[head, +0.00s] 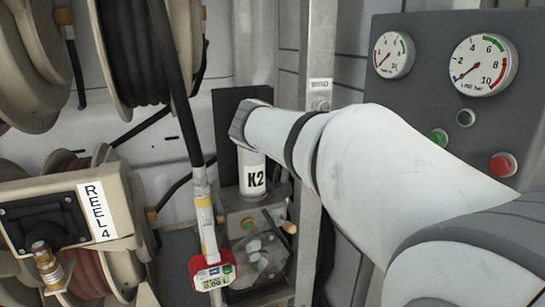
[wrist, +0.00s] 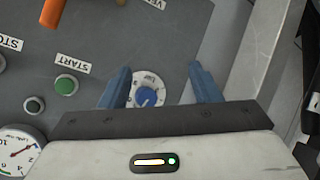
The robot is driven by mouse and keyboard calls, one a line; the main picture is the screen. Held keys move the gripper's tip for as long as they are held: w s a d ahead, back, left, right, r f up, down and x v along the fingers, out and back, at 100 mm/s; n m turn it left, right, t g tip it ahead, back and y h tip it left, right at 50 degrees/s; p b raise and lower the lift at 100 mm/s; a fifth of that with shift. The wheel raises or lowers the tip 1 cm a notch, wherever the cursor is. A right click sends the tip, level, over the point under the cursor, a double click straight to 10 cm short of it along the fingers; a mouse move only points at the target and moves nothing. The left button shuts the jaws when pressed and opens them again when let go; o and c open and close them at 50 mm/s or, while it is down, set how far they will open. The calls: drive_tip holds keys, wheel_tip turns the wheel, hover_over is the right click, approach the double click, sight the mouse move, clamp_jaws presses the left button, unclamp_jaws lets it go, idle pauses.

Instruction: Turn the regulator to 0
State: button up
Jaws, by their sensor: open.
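The regulator is a blue knob (wrist: 149,96) on a white dial plate, set in the grey panel in the wrist view. A pale pointer mark shows on the knob, but the numbers around it are too small to read. My gripper (wrist: 160,76) is open, with one blue finger on each side of the knob in the picture. The knob lies nearer the left finger. Neither finger visibly grips it, and I cannot tell how far it is from them. In the head view my arm covers part of the grey panel (head: 418,85), and neither the gripper nor the knob shows.
An orange part (wrist: 53,12) is at the top. The head view shows hose reels (head: 130,45) and a red-framed hose meter (head: 212,272).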

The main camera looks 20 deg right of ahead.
drive_tip(key=w+d+r+m+g+h+b, duration=0.1)
drive_tip(key=w+d+r+m+h+b, duration=0.2)
drive_tip(key=d+m+h+b, duration=0.3)
drive_tip(key=d+r+m+b, duration=0.1)
drive_tip(key=d+b, duration=0.2)
drive_tip(key=d, duration=0.2)
drive_tip(key=shift+w+m+b, duration=0.2)
drive_tip(key=shift+m+b, duration=0.2)
drive_tip(key=shift+c, duration=0.5)
drive_tip(key=c, duration=0.9)
